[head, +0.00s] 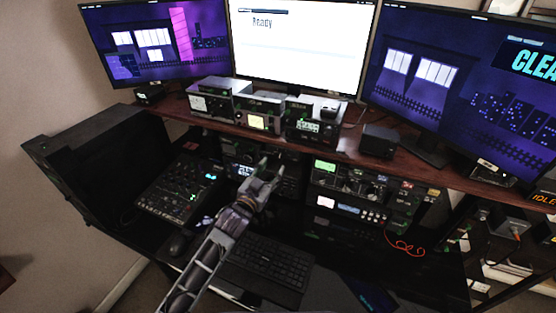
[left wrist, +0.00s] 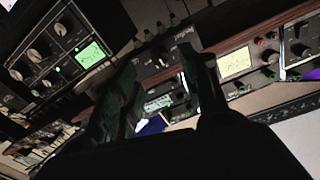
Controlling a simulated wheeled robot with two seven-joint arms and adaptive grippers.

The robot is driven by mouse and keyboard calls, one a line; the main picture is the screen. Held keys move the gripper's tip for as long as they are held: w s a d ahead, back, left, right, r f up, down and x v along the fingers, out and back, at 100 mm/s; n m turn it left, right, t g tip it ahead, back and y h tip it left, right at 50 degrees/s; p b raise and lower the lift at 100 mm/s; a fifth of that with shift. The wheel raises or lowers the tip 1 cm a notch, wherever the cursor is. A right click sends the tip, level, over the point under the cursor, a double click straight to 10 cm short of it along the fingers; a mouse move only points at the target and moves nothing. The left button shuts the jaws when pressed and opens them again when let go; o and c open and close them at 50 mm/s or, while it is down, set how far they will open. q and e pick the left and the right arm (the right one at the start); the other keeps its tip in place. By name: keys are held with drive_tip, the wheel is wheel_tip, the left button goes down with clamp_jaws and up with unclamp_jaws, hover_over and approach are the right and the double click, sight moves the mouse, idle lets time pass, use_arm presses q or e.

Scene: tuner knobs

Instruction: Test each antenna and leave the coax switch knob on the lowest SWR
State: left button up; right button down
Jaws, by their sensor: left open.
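My left gripper (head: 268,170) is open and empty in front of the equipment rack, above the keyboard's back edge. In the left wrist view its two dark fingers (left wrist: 165,100) stand apart, with a dark lettered unit (left wrist: 165,62) beyond the gap. I cannot tell for sure which control is the coax switch knob; that part of the rack is dark and partly hidden by the gripper. A box with a lit yellowish meter (head: 257,122) stands on the shelf, and a yellowish meter (left wrist: 235,64) shows in the left wrist view. Its reading is too small to tell. My right gripper is not in view.
A radio with a green display (head: 325,166) is right of the gripper. A mixer (head: 180,190) is at the left, and a keyboard (head: 268,265) lies below. The middle monitor (head: 300,45) reads "Ready". An orange cable (head: 403,245) hangs at the right.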

sight(280, 158)
use_arm(q)
drive_tip(key=shift+p+x, duration=0.3)
drive_tip(key=shift+x, duration=2.8)
drive_tip(key=shift+c, duration=0.3)
clamp_jaws()
drive_tip(key=shift+m, duration=0.6)
drive_tip(key=m+p, duration=0.1)
drive_tip(key=m, duration=0.1)
drive_tip(key=shift+r+m, duration=0.1)
drive_tip(key=shift+m, duration=0.2)
drive_tip(key=shift+m+p, duration=0.65)
drive_tip(key=shift+m, duration=1.45)
